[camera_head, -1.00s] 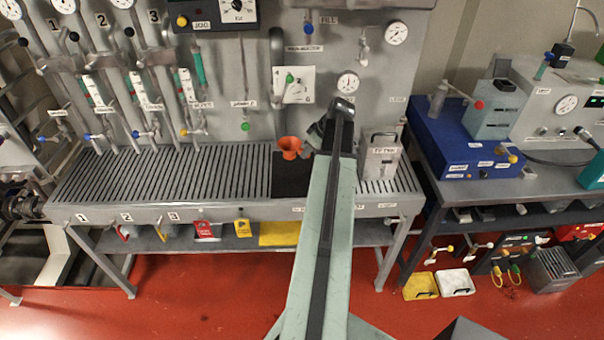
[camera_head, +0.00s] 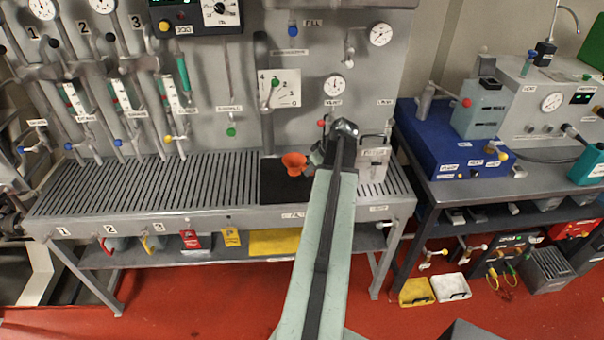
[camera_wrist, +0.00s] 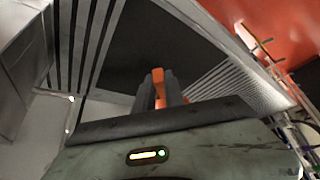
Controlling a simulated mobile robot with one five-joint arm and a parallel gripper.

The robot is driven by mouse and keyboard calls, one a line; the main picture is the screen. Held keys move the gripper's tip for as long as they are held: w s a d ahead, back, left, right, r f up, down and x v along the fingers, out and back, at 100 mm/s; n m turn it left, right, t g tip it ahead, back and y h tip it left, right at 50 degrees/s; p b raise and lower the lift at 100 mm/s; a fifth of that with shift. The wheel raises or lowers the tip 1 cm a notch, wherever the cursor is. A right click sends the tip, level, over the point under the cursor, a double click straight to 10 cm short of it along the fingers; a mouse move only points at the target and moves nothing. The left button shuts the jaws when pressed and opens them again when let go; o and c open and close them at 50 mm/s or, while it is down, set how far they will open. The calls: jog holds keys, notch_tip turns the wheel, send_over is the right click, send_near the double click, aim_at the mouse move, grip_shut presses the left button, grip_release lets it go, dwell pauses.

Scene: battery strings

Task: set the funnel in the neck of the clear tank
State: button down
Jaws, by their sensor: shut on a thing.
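The orange funnel (camera_head: 294,163) is held over the black mat (camera_head: 284,186) on the slatted bench, its wide mouth up and to the left. My gripper (camera_head: 316,158) is shut on it from the right, partly hidden behind my arm. In the wrist view a strip of the orange funnel (camera_wrist: 158,88) shows between the fingers of my gripper (camera_wrist: 165,95), above the black mat. What looks like the clear tank (camera_head: 480,107), a grey-green box with a dark neck on top, stands on the blue unit at the right, apart from the funnel; I cannot be sure of its clearness.
A grey can with a handle (camera_head: 372,162) stands on the bench just right of my gripper. The slatted bench top (camera_head: 150,185) is clear at left. A gap separates it from the right table (camera_head: 490,188). Gauges and valves line the back panel.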

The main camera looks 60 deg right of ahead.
jog(key=w+d, duration=0.1)
jog(key=w, duration=0.1)
jog(key=w+d, duration=0.1)
jog(key=shift+w+f, duration=0.2)
jog(key=shift+w, duration=0.15)
jog(key=f+b, duration=0.4)
jog(key=shift+w+d, duration=0.15)
jog(key=shift+w, duration=0.15)
jog(key=shift+r, duration=0.2)
jog(key=shift+f, duration=0.15)
jog(key=c, duration=1.4)
grip_release()
jog(key=shift+c, duration=0.2)
